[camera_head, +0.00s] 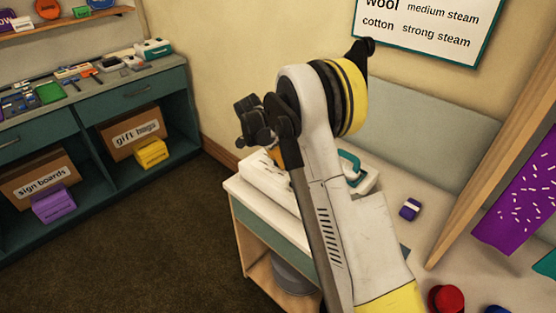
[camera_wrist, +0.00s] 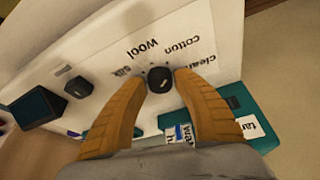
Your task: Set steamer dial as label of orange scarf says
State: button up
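A black round dial (camera_wrist: 160,79) sits on the white steamer panel (camera_wrist: 110,60), in the wrist view. Printed words ring it upside down: silk, wool, cotton and clean. Its pointer is too small to read. The fingertips of my gripper (camera_wrist: 160,82) lie on both sides of the dial and appear closed against it.
A second black knob (camera_wrist: 78,88) is left of the dial. Teal pieces with white labels (camera_wrist: 250,122) lie near my right finger. A purple sprinkled cloth (camera_head: 520,205) hangs at the right. A red object (camera_head: 446,299) and a small blue-and-white block (camera_head: 410,209) are on the counter.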

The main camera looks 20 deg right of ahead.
jog(key=shift+o, duration=0.5)
jog(key=v, duration=1.2)
